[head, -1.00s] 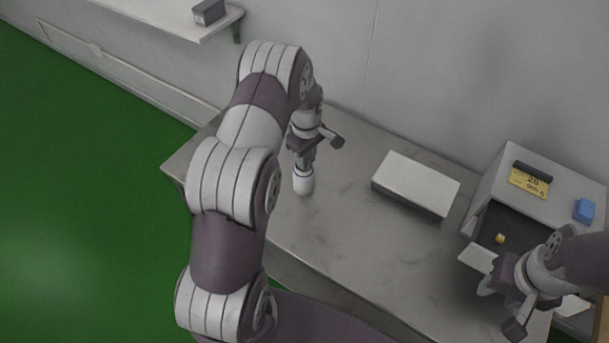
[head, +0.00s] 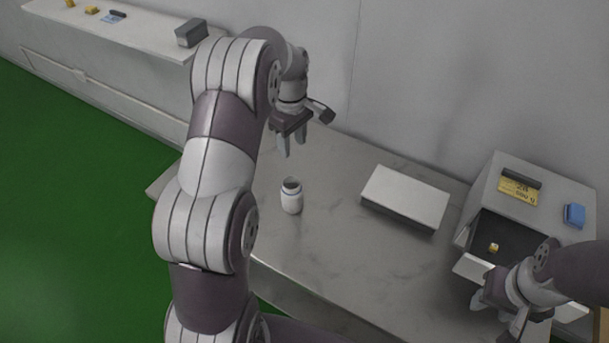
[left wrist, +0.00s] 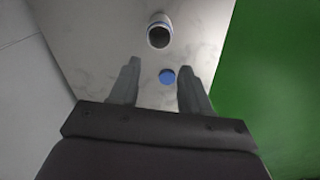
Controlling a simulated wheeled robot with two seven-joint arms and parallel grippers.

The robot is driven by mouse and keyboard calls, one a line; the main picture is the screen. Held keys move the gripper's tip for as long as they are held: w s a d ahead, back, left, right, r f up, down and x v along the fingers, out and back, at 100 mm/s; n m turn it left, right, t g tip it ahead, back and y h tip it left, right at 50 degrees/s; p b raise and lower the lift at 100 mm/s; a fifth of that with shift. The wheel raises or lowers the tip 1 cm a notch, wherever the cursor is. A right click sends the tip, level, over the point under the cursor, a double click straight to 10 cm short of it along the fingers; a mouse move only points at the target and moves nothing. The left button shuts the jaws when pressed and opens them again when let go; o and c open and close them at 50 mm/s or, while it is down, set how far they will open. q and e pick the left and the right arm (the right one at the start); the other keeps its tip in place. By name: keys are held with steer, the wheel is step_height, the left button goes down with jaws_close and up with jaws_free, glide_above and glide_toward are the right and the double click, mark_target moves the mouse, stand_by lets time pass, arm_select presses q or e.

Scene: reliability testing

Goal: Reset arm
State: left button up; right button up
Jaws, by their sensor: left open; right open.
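My left gripper (head: 292,147) is open above the table's back left part. A white open-topped bottle (head: 291,199) stands upright on the table, below and in front of it, apart from the fingers. In the left wrist view the bottle (left wrist: 159,32) shows its dark mouth beyond the open fingers (left wrist: 154,92). A round blue disc, perhaps a cap (left wrist: 167,76), appears between the fingertips there; whether it touches them I cannot tell. My right gripper (head: 498,312) is at the lower right, by the open drawer, partly hidden by its own wrist.
The grey table (head: 330,255) is mostly clear. A white flat box (head: 405,197) lies mid-table. A drawer cabinet (head: 480,185) at right holds a small yellow item (head: 493,247); a blue block (head: 574,215) sits on top. A wall shelf (head: 140,35) is at upper left.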

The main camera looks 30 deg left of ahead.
arm_select(q)
steer(key=s+d+m, duration=0.6)
steer(key=s+m, duration=0.1)
steer(key=s, duration=0.3)
steer(key=s+d+m+t, duration=0.1)
steer(key=s+d+m, duration=0.5)
steer(key=s+m, duration=0.2)
steer(key=shift+s+r, duration=0.3)
steer(key=shift+s, duration=0.65)
